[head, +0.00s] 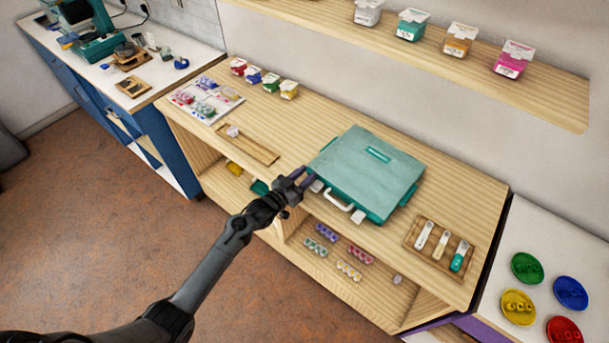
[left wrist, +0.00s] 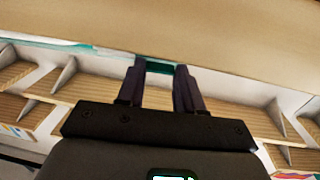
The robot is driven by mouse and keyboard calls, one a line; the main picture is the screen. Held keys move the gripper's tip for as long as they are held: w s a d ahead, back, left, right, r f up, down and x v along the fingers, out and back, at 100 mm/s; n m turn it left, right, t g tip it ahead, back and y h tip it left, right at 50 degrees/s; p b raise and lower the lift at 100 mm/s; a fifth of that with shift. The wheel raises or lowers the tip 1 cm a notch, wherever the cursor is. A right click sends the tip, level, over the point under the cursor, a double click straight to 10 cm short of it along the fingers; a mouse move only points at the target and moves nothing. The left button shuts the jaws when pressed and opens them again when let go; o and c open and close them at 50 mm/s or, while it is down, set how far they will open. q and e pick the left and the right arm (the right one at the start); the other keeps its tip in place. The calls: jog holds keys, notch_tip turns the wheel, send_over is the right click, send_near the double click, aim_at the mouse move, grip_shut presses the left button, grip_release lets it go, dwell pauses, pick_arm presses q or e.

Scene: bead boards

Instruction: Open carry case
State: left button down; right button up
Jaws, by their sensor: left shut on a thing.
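The carry case (head: 365,160) is a flat teal box with a label on its lid, lying on the wooden bench top. Its lid looks down in the head view. In the left wrist view a teal piece shows between the fingers (left wrist: 160,68). The exact part gripped is unclear. My right gripper is not in view.
A wooden tray (head: 412,238) with several tubes stands right of the case. A narrow wooden tray (head: 262,153) lies to its left. Small boxes (head: 270,82) stand at the back left. A wall shelf (head: 470,62) runs above. Bead groups (head: 360,253) sit on the lower shelf.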

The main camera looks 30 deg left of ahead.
pick_arm(q)
jog(key=w+r+g+p, duration=0.2)
jog(key=w+r+p, duration=0.1)
jog(key=r+p, duration=0.6)
jog(key=w+d+r+g+p, duration=0.1)
jog(key=w+r+g+p, duration=0.1)
jog(key=r+p, duration=0.7)
jog(key=shift+w+y, duration=0.4)
jog(key=shift+w, duration=0.05)
jog(key=c, duration=0.7)
grip_release()
jog(key=shift+f, duration=0.1)
jog(key=shift+s, duration=0.1)
